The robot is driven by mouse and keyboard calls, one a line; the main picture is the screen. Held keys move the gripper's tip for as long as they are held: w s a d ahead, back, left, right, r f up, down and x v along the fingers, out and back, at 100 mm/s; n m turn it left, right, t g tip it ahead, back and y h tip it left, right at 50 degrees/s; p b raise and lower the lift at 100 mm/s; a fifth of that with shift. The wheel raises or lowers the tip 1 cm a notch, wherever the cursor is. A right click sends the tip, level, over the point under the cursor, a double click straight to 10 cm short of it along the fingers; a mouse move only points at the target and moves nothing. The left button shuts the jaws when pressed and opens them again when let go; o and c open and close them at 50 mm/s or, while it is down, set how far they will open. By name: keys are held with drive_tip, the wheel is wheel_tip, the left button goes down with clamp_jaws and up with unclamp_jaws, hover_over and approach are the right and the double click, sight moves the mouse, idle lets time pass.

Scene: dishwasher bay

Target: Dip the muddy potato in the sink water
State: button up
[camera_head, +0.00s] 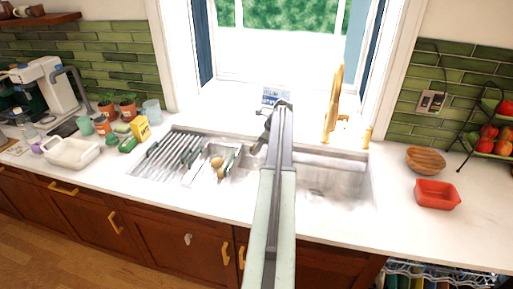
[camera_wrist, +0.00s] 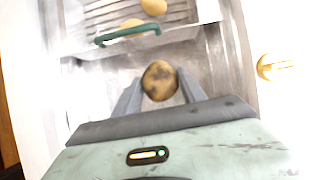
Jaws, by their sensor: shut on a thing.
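In the wrist view, a brown potato with dark muddy patches (camera_wrist: 160,80) is held between the two grey fingers of my gripper (camera_wrist: 158,92). My gripper is shut on it, over the sink. In the head view, my gripper (camera_head: 258,147) is at the far end of my arm, above the sink, and the held potato cannot be made out. The white sink basin (camera_head: 345,182) shows to the right of my arm. The water surface is hard to tell, and my arm hides part of the basin.
A rack with a green handle (camera_wrist: 128,34) holds two other potatoes (camera_wrist: 153,6) left of the basin. A gold faucet (camera_head: 332,105) rises behind the sink. A red tray (camera_head: 437,194) and wooden bowl (camera_head: 425,160) stand on the right counter.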

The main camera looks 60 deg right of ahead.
wheel_tip(320, 180, down, 23)
drive_tip(key=b, duration=2.1)
drive_tip(key=shift+r+b, duration=0.15)
drive_tip(key=shift+b, duration=0.2)
drive_tip(key=shift+r, duration=0.15)
idle(1.0)
drive_tip(key=shift+r+p, duration=0.25)
drive_tip(key=shift+p, duration=0.1)
wheel_tip(320, 180, up, 24)
drive_tip(key=p, duration=2.4)
